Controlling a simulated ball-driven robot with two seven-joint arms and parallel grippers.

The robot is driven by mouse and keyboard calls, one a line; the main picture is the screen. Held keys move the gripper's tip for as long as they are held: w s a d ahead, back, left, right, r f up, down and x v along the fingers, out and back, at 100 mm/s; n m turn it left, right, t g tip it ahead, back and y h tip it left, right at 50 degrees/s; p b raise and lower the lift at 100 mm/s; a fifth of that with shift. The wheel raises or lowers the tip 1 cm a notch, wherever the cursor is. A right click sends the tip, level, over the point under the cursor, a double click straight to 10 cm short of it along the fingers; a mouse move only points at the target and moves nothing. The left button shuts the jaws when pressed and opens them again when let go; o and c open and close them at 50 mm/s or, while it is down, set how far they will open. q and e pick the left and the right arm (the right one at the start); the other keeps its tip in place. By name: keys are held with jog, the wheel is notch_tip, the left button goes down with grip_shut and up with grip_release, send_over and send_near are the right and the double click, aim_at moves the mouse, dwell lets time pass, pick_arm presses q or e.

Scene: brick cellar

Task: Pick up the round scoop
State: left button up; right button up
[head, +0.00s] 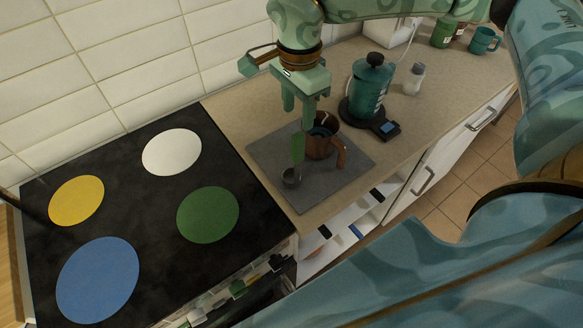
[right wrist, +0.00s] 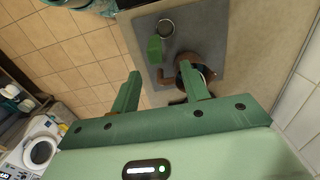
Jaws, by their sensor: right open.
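The round scoop has a small metal bowl (head: 292,177) and a flat green handle (head: 298,148). It is on the grey mat (head: 262,155), beside a copper-brown mug (head: 320,141). My right gripper (head: 298,113) is open and empty above the handle, fingers pointing down. In the right wrist view, the scoop's green handle (right wrist: 155,49) and round bowl (right wrist: 165,27) lie beyond the open fingers (right wrist: 160,78), apart from them. The mug (right wrist: 196,74) is partly hidden behind one finger there. My left gripper is not in view.
A black hob with colored discs (head: 208,214) is left of the mat. A teal mug (head: 484,41) is farther back. A tiled wall bounds the counter.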

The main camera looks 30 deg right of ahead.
aim_at(297, 151)
notch_tip(297, 151, down, 6)
jog(key=shift+f, duration=0.1)
jog(key=f, duration=0.5)
jog(key=shift+s+a+f, duration=0.2)
jog(key=shift+s+f, duration=0.05)
jog(key=shift+s, duration=0.15)
grip_shut()
